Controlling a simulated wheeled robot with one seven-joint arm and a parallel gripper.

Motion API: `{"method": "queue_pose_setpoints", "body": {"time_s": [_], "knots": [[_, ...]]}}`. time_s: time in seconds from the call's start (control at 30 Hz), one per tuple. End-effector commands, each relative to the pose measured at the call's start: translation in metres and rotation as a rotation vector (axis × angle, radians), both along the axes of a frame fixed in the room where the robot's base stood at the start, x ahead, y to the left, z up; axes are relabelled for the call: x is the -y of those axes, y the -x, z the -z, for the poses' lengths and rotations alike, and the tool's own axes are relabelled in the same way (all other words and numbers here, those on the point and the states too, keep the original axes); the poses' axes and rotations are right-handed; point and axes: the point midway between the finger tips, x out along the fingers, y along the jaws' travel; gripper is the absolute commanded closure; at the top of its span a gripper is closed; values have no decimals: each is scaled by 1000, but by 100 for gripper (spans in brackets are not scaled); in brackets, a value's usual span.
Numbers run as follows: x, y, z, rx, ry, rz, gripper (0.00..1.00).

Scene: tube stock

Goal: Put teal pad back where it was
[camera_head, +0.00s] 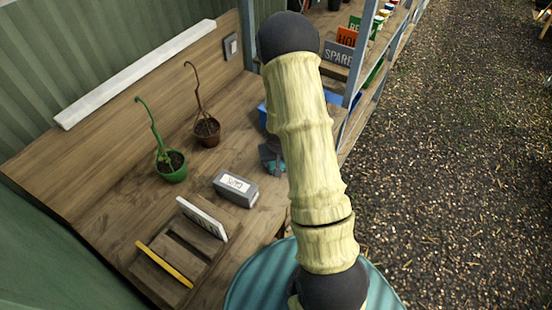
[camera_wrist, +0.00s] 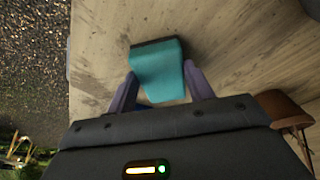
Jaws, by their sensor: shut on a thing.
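The teal pad (camera_wrist: 158,72) shows in the wrist view between the two fingers of my gripper (camera_wrist: 160,85), with a dark edge along its far side. My gripper is shut on it, over the wooden bench top. In the head view my gripper (camera_head: 272,160) is mostly hidden behind my arm, and only a small bit of teal (camera_head: 278,168) shows by it. I cannot tell whether the pad touches the bench.
On the bench (camera_head: 120,225) stand a green potted plant (camera_head: 172,172), a brown potted plant (camera_head: 207,131), a grey labelled box (camera_head: 236,188) and a slotted wooden rack (camera_head: 180,250) holding a white card and a yellow piece. A blue bin (camera_head: 263,115) is partly hidden behind my arm.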

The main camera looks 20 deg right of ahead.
Motion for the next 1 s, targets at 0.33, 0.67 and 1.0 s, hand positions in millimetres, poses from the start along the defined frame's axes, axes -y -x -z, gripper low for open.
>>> {"method": "queue_pose_setpoints", "body": {"time_s": [0.33,0.67,1.0], "knots": [[0,0,3,1,0,0,46],[0,0,2,1,0,0,26],[-1,2,-16,5,0,1,26]]}}
